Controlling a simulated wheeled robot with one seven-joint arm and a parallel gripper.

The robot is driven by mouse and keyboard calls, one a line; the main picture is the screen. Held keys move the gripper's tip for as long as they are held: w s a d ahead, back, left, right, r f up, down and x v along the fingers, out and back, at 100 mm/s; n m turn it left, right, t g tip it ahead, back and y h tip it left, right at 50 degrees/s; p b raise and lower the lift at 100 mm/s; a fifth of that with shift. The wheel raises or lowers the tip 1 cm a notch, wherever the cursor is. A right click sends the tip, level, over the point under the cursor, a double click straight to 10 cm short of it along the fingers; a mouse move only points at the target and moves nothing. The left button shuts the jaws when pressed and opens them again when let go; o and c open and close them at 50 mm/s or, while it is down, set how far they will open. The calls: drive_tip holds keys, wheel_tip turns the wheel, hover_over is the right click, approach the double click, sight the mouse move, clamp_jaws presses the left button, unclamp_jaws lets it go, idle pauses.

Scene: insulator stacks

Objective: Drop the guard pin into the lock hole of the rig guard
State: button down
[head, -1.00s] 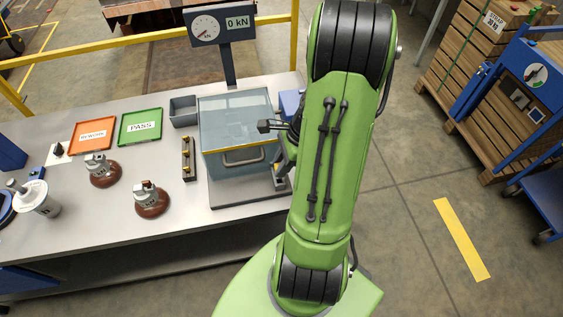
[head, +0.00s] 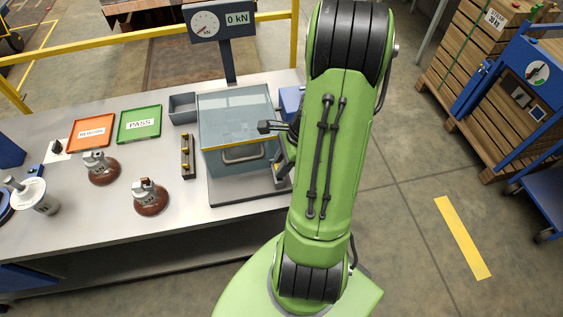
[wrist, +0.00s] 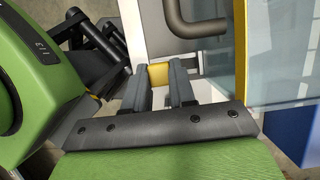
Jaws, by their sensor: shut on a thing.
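The rig guard (head: 235,118), a clear box with a yellow front edge and a grey handle (head: 242,154), stands closed on its grey base at the table's right end. In the wrist view its clear wall (wrist: 262,60) and handle (wrist: 192,22) are close beside my gripper (wrist: 158,82). My gripper is shut on a yellow piece, the guard pin (wrist: 158,73); only its yellow part shows between the fingers. The lock hole is not clearly visible. In the head view my green arm hides the fingertips and the pin.
A black rack with brass-coloured pieces (head: 187,157) and a grey bin (head: 183,108) stand left of the guard. Two brown insulators (head: 151,203) (head: 102,173), a green PASS tray (head: 140,125) and an orange REWORK tray (head: 92,132) are further left. A gauge post (head: 222,25) rises behind.

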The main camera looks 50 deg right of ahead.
drive_tip(key=shift+f+b, duration=0.9)
drive_tip(key=shift+f, duration=0.45)
drive_tip(key=c, duration=0.8)
unclamp_jaws()
drive_tip(key=shift+c, duration=0.2)
drive_tip(key=shift+r, duration=0.1)
drive_tip(key=p+v, duration=0.5)
drive_tip(key=v, duration=1)
drive_tip(key=shift+s+d+r, duration=0.15)
drive_tip(key=shift+d+r, duration=0.05)
drive_tip(key=shift+r, duration=0.1)
